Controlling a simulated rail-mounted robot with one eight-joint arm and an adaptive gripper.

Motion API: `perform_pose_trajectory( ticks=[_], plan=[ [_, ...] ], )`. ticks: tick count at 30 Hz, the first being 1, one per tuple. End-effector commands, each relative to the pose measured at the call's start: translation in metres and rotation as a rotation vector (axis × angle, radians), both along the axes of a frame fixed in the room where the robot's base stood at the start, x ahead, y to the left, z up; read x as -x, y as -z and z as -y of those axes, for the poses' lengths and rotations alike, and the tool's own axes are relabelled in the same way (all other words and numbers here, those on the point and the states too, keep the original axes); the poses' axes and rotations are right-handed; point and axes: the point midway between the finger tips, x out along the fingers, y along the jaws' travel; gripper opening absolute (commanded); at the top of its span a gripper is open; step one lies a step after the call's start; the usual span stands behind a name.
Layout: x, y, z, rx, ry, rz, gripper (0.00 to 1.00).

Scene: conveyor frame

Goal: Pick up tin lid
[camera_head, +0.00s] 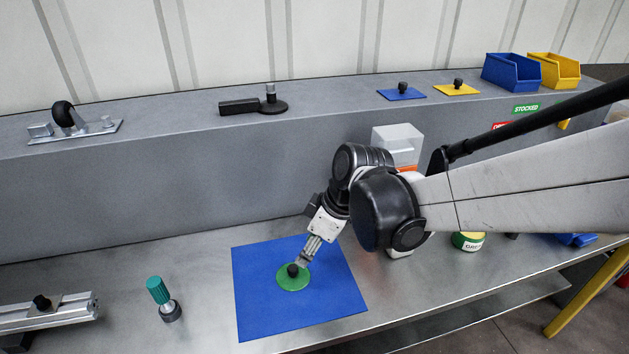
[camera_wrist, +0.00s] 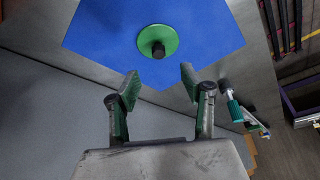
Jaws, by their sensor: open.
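The tin lid (camera_head: 294,278) is a flat green disc with a black knob in its middle. It lies on a blue mat (camera_head: 253,321) on the metal bench. In the wrist view the green lid (camera_wrist: 169,36) lies beyond my fingertips, with its knob facing the camera. My gripper (camera_head: 303,261) is over the mat, close to the knob in the head view. In the wrist view my gripper (camera_wrist: 159,82) has its two fingers spread, with nothing between them. The head view does not clearly show whether a finger touches the knob.
The raised grey shelf (camera_head: 180,190) runs behind the bench. Bare bench lies around the mat.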

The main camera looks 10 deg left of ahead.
Motion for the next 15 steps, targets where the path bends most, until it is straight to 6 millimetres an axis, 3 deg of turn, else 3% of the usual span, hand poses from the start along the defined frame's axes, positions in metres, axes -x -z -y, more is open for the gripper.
perform_pose_trajectory(
  ticks=[6,15],
  plan=[
    [-0.004,0.033,-0.013,0.0,0.0,0.0,0.42],
    [-0.006,0.049,-0.02,0.0,0.001,0.001,0.42]
  ],
)
